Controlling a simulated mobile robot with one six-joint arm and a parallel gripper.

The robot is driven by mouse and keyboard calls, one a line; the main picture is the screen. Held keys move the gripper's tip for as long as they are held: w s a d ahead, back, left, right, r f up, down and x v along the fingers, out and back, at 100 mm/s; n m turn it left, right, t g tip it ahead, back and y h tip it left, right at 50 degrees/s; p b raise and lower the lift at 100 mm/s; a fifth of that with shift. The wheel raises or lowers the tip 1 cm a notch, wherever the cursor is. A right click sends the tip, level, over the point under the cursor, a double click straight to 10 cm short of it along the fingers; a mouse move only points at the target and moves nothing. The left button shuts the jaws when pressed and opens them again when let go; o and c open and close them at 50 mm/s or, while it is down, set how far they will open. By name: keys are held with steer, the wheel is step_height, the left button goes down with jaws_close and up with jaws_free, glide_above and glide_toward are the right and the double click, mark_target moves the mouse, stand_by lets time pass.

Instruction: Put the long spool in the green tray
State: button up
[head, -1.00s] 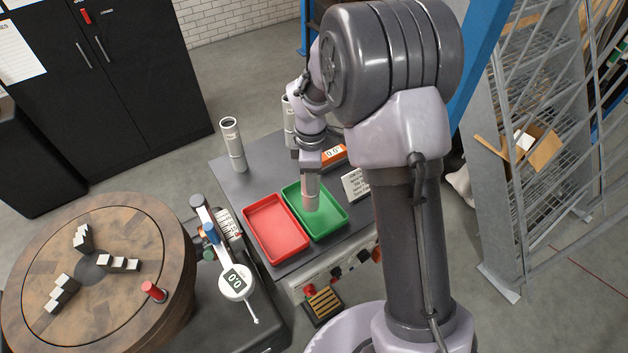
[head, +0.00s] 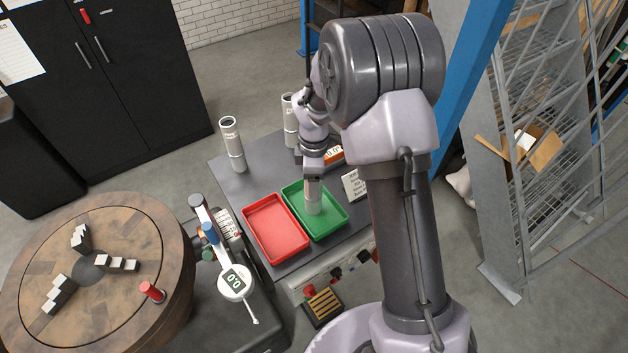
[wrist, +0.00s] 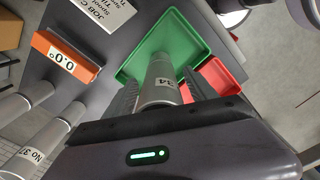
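A grey cylindrical spool (head: 314,200) hangs upright from my gripper (head: 313,180), its lower end inside the green tray (head: 343,219). In the wrist view the spool (wrist: 160,72) carries a label ending in 14 and lies between the two fingers of my gripper (wrist: 162,92), which appear closed on its sides. The green tray (wrist: 190,38) spreads beyond its far end. Whether the spool's bottom touches the tray floor I cannot tell.
The red tray (head: 274,228) sits directly left of the green one. Two tall grey cylinders (head: 232,145) (head: 290,122) stand behind on the bench. An orange display box (wrist: 66,56) and a white card (head: 353,185) are close by. A round wooden table (head: 95,305) is at left.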

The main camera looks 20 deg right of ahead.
step_height(320, 180, up, 12)
steer(key=shift+p, duration=1.25)
steer(key=s+a+r+m+t, duration=0.1)
steer(key=s+r+m, duration=0.2)
steer(key=r, duration=0.2)
steer(key=s+r+m+t, duration=0.1)
steer(key=s+r+m, duration=0.15)
steer(key=r, duration=0.25)
steer(key=s+a+r+m+t+y, duration=0.1)
steer(key=s+a+r+m+t, duration=0.15)
steer(key=s+m, duration=0.6)
steer(key=s+a+r+m+t+y, duration=0.1)
steer(key=s+r+m, duration=0.3)
steer(key=s, duration=0.7)
step_height(320, 180, down, 20)
steer(key=m+b, duration=0.1)
steer(key=b, duration=1.8)
steer(key=shift+d+b, duration=0.25)
steer(key=shift+b, duration=0.05)
steer(key=shift+f, duration=0.1)
